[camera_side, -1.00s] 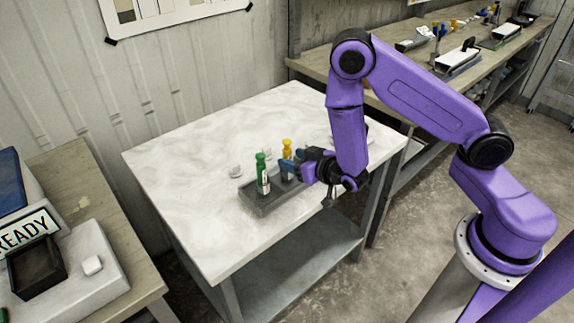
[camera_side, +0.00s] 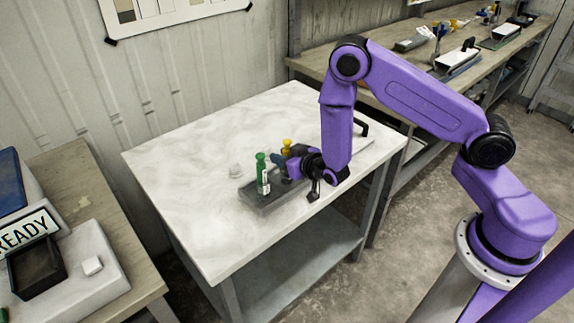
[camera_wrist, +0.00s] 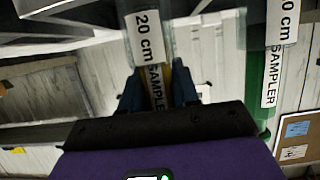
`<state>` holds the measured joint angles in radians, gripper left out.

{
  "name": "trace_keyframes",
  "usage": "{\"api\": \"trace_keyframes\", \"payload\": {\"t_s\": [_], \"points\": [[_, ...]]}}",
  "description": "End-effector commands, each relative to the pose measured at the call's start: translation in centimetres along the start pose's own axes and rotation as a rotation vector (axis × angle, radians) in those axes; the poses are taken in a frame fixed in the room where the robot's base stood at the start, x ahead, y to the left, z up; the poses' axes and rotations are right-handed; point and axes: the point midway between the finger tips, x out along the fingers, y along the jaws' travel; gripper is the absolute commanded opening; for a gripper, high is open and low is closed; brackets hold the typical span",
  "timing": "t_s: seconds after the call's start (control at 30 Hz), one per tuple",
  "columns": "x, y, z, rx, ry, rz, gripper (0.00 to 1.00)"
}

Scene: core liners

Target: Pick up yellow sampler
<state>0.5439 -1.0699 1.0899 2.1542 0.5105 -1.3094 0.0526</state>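The yellow sampler, with its yellow cap (camera_side: 286,146), stands in a dark grey rack (camera_side: 262,206) on the marble-topped table. Its lower part is hidden behind my gripper (camera_side: 293,160) in the side view. In the wrist view a clear tube labelled "20 cm SAMPLER" (camera_wrist: 150,35), with some yellow showing, lies between the two dark blue fingers of my gripper (camera_wrist: 157,88). The fingers are close on either side of it; whether they press on it I cannot tell. The green sampler (camera_side: 262,174) stands upright in the rack, left of my gripper; its label also shows in the wrist view (camera_wrist: 273,65).
A small white round item (camera_side: 235,171) lies behind the rack. A flat item with a black handle (camera_side: 361,127) lies at the table's right. The left of the marble table (camera_side: 190,165) is clear. A "READY" device (camera_side: 30,235) stands on the left bench.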

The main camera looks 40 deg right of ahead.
Motion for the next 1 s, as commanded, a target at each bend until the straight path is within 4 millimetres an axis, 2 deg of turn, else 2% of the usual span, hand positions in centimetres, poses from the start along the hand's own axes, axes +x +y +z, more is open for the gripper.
{"api": "trace_keyframes", "payload": {"t_s": [0.07,0.37,0.57,1.0], "points": [[0.0,0.0,0.0,0.000,0.000,0.000,0.00],[0.0,0.0,-0.1,0.001,0.001,0.000,0.00],[-0.3,-0.1,-0.9,0.002,0.003,0.000,0.00],[-1.9,0.0,-5.2,0.003,0.004,0.000,0.00]]}}
